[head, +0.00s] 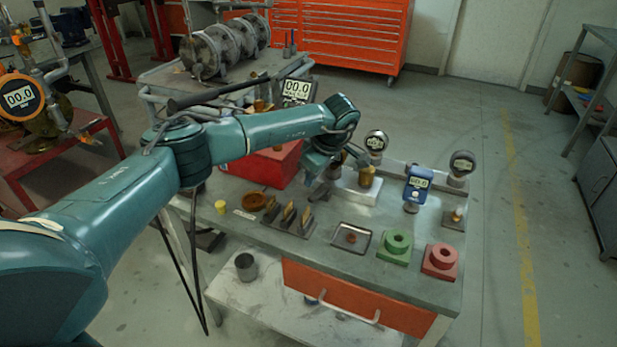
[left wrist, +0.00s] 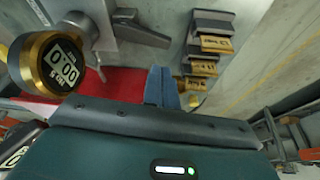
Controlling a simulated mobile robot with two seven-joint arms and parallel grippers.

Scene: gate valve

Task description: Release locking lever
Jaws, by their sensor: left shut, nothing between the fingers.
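A grey lever (left wrist: 143,32) with a widened end shows at the top of the left wrist view, mounted on a light metal part; I take it for the locking lever. My left gripper (left wrist: 160,88) has its blue-grey fingers together and empty, and they appear apart from the lever, below it in the picture. In the head view the left gripper (head: 322,168) hangs above the bench, near the brass fitting (head: 366,177) on a pale block. My right gripper is not in view.
A red box (head: 262,166) stands behind and left of the gripper. A gold-ringed gauge (left wrist: 56,65) is close in the wrist view. The bench also holds brass pieces in a rack (head: 287,217), a green block (head: 396,246), a red block (head: 440,261) and a blue gauge (head: 418,184).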

